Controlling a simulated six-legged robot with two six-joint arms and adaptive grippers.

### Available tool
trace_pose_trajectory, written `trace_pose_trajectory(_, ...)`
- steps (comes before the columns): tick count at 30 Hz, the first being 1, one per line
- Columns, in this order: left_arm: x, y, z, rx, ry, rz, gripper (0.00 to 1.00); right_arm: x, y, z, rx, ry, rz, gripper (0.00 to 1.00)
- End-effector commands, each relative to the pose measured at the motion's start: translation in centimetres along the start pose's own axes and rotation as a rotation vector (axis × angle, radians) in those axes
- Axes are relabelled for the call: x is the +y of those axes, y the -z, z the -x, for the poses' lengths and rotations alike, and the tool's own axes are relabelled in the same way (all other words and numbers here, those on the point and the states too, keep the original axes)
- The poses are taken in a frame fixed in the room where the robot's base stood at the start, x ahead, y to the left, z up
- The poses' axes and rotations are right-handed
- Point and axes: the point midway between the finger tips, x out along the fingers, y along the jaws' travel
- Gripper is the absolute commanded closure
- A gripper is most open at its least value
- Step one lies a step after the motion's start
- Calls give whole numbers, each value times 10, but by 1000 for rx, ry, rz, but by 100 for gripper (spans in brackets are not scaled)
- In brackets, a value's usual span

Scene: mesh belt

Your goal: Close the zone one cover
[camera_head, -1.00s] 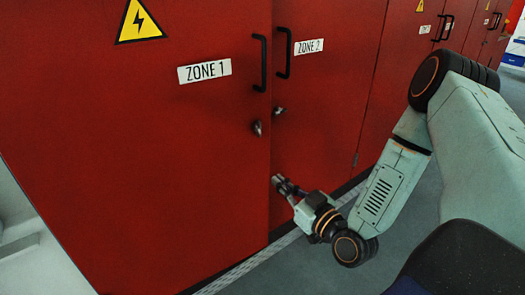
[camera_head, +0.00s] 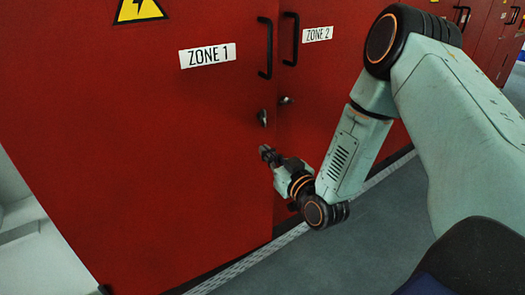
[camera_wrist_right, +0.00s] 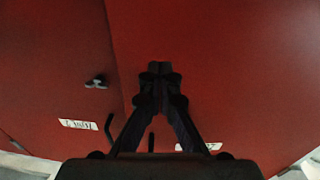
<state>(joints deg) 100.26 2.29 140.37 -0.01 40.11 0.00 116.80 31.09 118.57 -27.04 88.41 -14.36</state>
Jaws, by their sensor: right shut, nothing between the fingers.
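The zone one cover (camera_head: 150,150) is a large red door with a white ZONE 1 label (camera_head: 207,55), a black handle (camera_head: 265,47) and a small latch (camera_head: 262,117). Its free edge seems to stand slightly forward of the ZONE 2 door (camera_head: 335,110); the size of any gap cannot be told. My right gripper (camera_head: 266,153) is shut and empty at the lower part of the cover, just left of its free edge and below the latch. In the right wrist view the shut fingertips (camera_wrist_right: 160,70) lie over the cover (camera_wrist_right: 220,70); contact cannot be told. My left gripper is out of view.
The ZONE 2 door has its own handle (camera_head: 290,38) and latch (camera_head: 286,100), close beside the seam. More red doors continue to the right. Grey floor (camera_head: 320,260) lies open in front of the cabinets. A pale structure (camera_head: 25,240) stands at the lower left.

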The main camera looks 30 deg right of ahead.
Motion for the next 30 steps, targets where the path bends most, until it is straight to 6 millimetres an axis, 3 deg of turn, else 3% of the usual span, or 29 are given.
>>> trace_pose_trajectory(7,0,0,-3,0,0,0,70,2,0,-28,0,0,1,100)
trace_pose_trajectory(22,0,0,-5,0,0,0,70,2,0,-35,1,7,-2,100)
trace_pose_trajectory(30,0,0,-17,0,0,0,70,2,-2,-74,6,86,-2,100)
